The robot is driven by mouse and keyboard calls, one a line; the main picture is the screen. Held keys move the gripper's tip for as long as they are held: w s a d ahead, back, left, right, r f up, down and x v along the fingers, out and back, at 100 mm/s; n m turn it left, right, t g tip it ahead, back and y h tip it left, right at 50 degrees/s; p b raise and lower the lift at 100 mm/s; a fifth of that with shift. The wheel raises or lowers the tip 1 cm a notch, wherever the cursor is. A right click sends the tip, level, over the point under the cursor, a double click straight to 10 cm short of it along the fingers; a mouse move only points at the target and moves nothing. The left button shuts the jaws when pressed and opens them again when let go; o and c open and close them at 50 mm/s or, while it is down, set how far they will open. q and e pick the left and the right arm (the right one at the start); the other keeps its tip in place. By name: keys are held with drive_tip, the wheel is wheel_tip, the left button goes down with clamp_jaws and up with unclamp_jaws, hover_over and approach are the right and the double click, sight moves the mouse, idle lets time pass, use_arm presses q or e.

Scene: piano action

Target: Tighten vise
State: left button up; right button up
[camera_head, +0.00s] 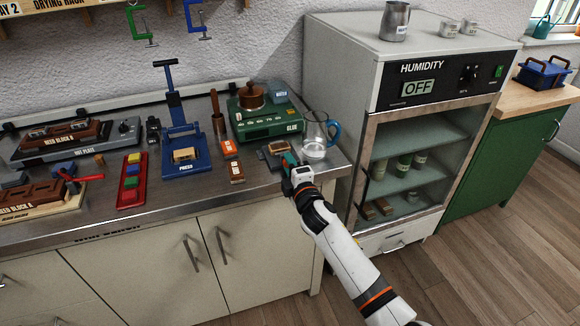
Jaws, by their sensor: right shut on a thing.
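A small dark device with a brown piece on top, which looks like the vise (271,154), sits on the steel counter near its right front edge. My right gripper (289,164) comes in from the lower right and reaches the device's right side. It is shut on a part there, apparently the vise handle, which my gripper mostly hides. How tight the jaws are cannot be seen. My left gripper is not in view.
A glass jug (315,139) with a blue handle stands close behind my right gripper. A green glue pot (262,122), orange-brown boxes (233,160) and a blue press (184,158) stand to the left. The humidity cabinet (420,140) rises to the right.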

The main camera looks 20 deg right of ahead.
drive_tip(key=m, duration=0.5)
drive_tip(key=shift+m, duration=0.3)
drive_tip(key=m+p, duration=0.1)
drive_tip(key=m, duration=0.5)
drive_tip(key=shift+p, duration=0.35)
drive_tip(key=o, duration=1)
drive_tip(key=shift+c, duration=0.2)
drive_tip(key=s, duration=1.2)
drive_tip(key=shift+d+b, duration=0.2)
drive_tip(key=shift+b, duration=0.2)
drive_tip(key=shift+f, duration=0.1)
